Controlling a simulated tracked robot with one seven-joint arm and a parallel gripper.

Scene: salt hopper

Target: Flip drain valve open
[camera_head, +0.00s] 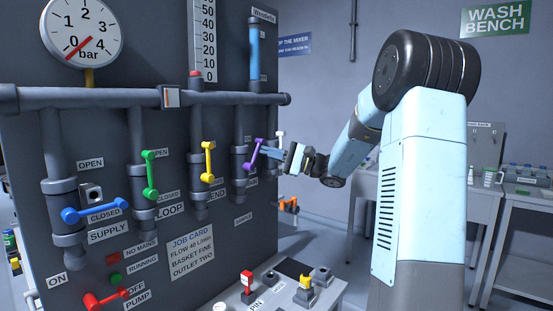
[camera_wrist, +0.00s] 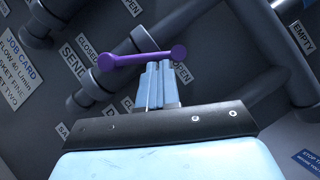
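A purple valve lever (camera_head: 254,153) sits tilted on the fourth pipe of the dark panel, its upper end to the right. It also shows in the wrist view (camera_wrist: 142,58), lying across just beyond my fingertips. My gripper (camera_head: 266,153) is at the lever's right side. In the wrist view my gripper's fingers (camera_wrist: 160,68) are together with nothing between them. Their tips are at or very close to the lever; I cannot tell whether they touch.
A yellow lever (camera_head: 208,161), green lever (camera_head: 150,175) and blue lever (camera_head: 95,211) are on pipes to the left. A white handle (camera_head: 280,134) is just behind my gripper. A horizontal pipe (camera_head: 120,98) runs above. A small bench (camera_head: 236,297) stands below.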

